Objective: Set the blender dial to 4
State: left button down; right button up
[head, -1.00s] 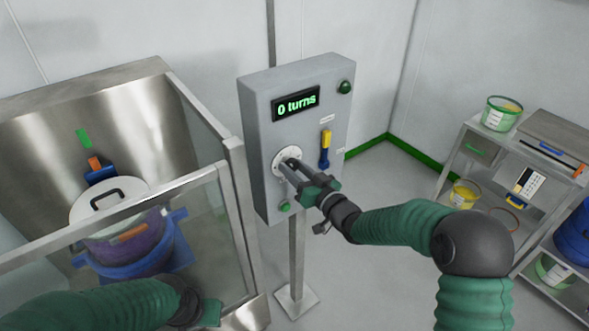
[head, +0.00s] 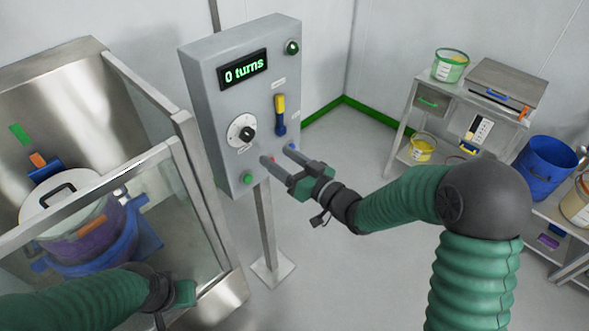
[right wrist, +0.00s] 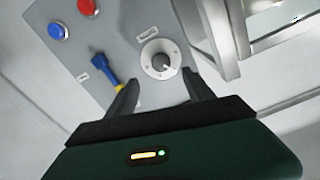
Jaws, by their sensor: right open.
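The blender dial (head: 241,131) is a black knob on a round white scale on the grey control box (head: 208,110). The box's display (head: 242,69) reads "0 turns". The dial also shows in the right wrist view (right wrist: 161,59), ahead of and between the open fingers; its scale marks are too small to read. My right gripper (head: 278,155) is open and empty, its fingers apart, below and right of the dial in the head view. My left gripper (head: 182,292) is low at the left, in front of the glazed enclosure; its fingers cannot be made out.
A yellow-and-blue lever (head: 280,115) is right of the dial. A green button (head: 247,179) is below it. Red (right wrist: 88,6) and blue (right wrist: 58,31) buttons show in the right wrist view. A steel-framed enclosure (head: 195,170) stands left; a shelf (head: 402,125) stands right.

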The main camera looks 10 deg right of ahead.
jog(key=v, duration=0.5)
jog(key=shift+s+d, duration=0.2)
jog(key=s+d+f+m+g+h, duration=0.2)
jog(key=s+d+f+g+h, duration=0.15)
jog(key=d+f+h, duration=0.45)
jog(key=s+d+f+m+g+h, duration=0.1)
jog(key=s+f+g, duration=0.2)
jog(key=s, duration=0.5)
jog(key=s+f+m+g+h, duration=0.1)
jog(key=s+f+g, duration=0.3)
jog(key=s, duration=0.5)
jog(key=shift+s+d+g+h, duration=0.3)
jog(key=shift+d+g, duration=0.1)
jog(key=shift+g, duration=0.35)
jog(key=shift+f, duration=0.15)
